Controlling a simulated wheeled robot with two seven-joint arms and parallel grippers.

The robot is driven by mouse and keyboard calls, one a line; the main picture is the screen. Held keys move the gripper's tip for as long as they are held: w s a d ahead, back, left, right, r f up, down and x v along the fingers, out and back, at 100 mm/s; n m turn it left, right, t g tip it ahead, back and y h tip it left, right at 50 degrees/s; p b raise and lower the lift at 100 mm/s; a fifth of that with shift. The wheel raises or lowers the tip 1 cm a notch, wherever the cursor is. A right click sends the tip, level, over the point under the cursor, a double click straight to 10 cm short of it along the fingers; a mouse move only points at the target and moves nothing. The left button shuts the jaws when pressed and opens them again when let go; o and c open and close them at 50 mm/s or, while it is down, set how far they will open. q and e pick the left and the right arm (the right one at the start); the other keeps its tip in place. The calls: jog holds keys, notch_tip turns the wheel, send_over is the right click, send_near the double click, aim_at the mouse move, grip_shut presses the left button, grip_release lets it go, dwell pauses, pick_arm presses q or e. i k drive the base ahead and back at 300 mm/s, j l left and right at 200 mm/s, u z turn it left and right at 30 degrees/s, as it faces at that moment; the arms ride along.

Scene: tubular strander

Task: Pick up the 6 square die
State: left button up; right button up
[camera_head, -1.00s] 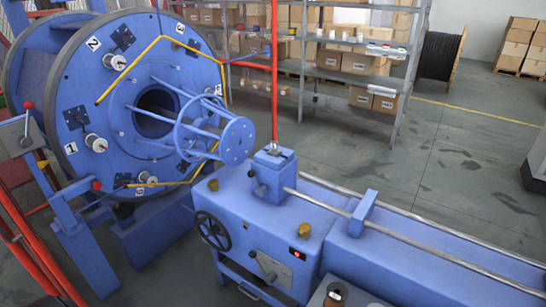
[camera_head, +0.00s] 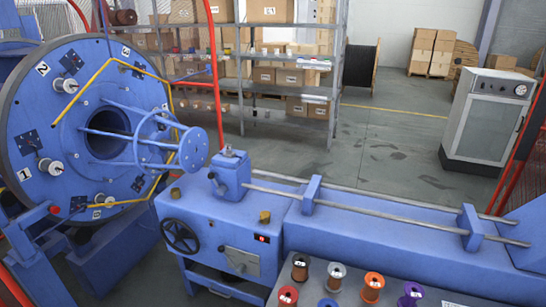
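I cannot make out a 6 square die in the current head view. A grey bench top (camera_head: 348,299) shows in part at the bottom edge, and the rest of it is cut off. Neither of my grippers is in view.
Several coloured spools stand on the bench, among them an orange spool (camera_head: 372,288) and a purple spool (camera_head: 411,295). Behind it is the blue strander bed (camera_head: 390,245), with the numbered disc (camera_head: 60,120) at left. A grey cabinet (camera_head: 487,118) stands at right, with open floor (camera_head: 400,150) before it.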

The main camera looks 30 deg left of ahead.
aim_at(230, 152)
jog(key=j+z, duration=0.3)
jog(key=z, duration=0.15)
jog(key=i+j+z, duration=0.1)
jog(key=j+z, duration=0.55)
jog(key=z, duration=0.2)
